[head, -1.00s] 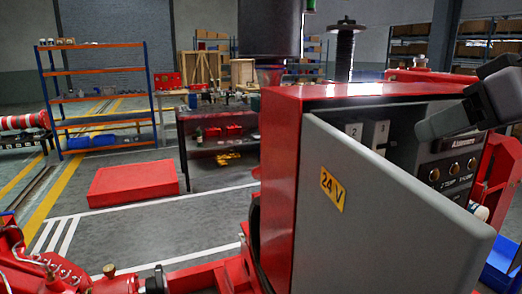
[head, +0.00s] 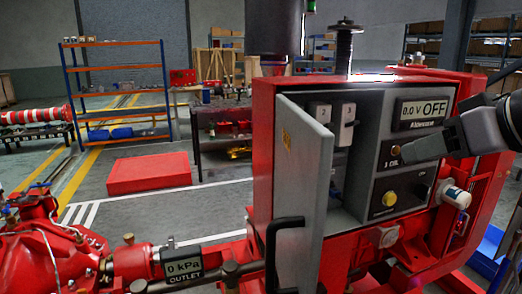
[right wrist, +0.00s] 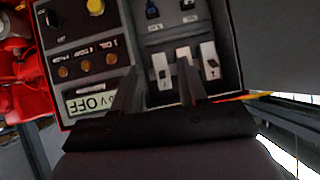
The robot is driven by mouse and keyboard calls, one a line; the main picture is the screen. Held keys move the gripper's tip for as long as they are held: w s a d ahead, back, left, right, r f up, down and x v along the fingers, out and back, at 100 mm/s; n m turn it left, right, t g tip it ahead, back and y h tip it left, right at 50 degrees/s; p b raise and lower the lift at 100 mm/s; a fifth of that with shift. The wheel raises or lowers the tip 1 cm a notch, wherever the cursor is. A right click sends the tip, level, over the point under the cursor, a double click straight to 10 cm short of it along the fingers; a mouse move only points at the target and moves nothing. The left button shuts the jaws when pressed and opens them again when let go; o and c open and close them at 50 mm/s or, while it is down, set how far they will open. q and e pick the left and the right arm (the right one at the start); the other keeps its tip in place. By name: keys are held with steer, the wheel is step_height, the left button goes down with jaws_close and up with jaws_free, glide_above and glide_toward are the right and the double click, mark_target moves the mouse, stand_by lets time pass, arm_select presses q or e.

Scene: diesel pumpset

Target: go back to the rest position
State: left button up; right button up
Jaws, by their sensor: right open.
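My right gripper (head: 402,152) comes in from the right in the head view, in front of the red control cabinet (head: 264,150). It is open and empty. In the right wrist view its two fingers (right wrist: 156,88) are spread, with white numbered switches (right wrist: 186,65) seen beyond them. The grey cabinet door (head: 303,195) stands open, with a black handle (head: 283,245) on its lower part. The panel display (head: 424,110) reads 0.0 V OFF. A yellow knob (head: 390,199) sits on the lower panel. My left gripper is not in view.
Red pump parts (head: 40,250) and an outlet gauge (head: 182,262) reading 0 kPa stand at the lower left. A red block (head: 150,175) lies on the floor behind. A blue-orange shelf (head: 117,90) stands farther back. Floor between them is clear.

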steer(key=w+a+f+m, duration=0.1)
steer(key=w+a+f, duration=0.1)
steer(key=f, duration=1.3)
steer(key=w+a+f+m, duration=0.1)
steer(key=w+a+f, duration=0.1)
steer(key=f, duration=1.3)
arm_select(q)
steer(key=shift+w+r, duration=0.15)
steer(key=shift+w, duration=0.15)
arm_select(e)
steer(key=s+f+h, duration=0.2)
steer(key=s+f, duration=2)
steer(key=shift+a+n, duration=0.15)
steer(key=shift+n, duration=0.15)
steer(key=shift+f, duration=0.1)
